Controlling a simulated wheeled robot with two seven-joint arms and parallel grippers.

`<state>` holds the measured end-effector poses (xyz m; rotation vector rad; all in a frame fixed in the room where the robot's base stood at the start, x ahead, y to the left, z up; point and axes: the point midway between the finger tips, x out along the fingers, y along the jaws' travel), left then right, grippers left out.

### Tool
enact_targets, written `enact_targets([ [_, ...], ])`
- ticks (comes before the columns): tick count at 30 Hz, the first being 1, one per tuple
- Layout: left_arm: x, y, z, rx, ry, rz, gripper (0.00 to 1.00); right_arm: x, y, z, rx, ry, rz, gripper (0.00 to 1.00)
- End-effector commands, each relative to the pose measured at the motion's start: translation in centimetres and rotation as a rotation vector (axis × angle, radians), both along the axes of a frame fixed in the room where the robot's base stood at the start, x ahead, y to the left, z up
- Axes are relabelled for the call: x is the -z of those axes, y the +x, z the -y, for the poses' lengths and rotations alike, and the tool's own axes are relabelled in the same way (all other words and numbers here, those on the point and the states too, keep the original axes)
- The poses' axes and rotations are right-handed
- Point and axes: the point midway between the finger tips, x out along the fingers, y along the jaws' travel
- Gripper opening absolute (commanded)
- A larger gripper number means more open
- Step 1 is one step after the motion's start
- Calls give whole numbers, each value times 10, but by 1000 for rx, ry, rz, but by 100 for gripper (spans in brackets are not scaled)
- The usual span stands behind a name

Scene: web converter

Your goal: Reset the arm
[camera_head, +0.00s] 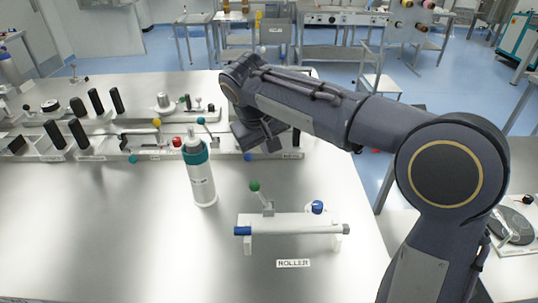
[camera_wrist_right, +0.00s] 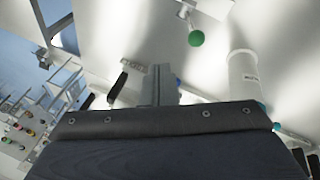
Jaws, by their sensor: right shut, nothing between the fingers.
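My right arm comes in from the right in the head view and reaches across above the table (camera_head: 120,240). My right gripper (camera_head: 262,140) hangs at its end, shut and empty, over the back part of the table. It is behind and to the right of a white bottle with a teal collar (camera_head: 200,175), apart from it. In the wrist view the shut fingers (camera_wrist_right: 163,85) point at the table, with the white bottle (camera_wrist_right: 243,80) to the right. My left gripper is in neither view.
A roller (camera_head: 290,230) on a stand, with a green-knobbed lever (camera_head: 255,186), is at the front of the table by a ROLLER label (camera_head: 293,263). A rack with black handles (camera_head: 97,102) runs along the back left. The front left of the table is clear.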

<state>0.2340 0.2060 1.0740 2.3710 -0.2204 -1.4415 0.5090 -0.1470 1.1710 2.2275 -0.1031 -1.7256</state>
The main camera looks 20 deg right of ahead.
Motion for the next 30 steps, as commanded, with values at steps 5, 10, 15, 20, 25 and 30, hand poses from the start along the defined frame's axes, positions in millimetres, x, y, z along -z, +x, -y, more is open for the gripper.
enact_targets([
  [5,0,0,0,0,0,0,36,-1,-1,0,0,0,0,0],
  [10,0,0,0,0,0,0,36,-1,-1,0,0,2,0,0],
  [15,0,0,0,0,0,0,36,0,-24,24,9,69,-10,0],
  [20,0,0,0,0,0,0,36,10,-86,62,29,235,-11,0],
  [25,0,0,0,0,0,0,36,32,-163,82,71,426,31,0],
  [30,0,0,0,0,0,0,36,62,-229,77,132,578,112,0],
])
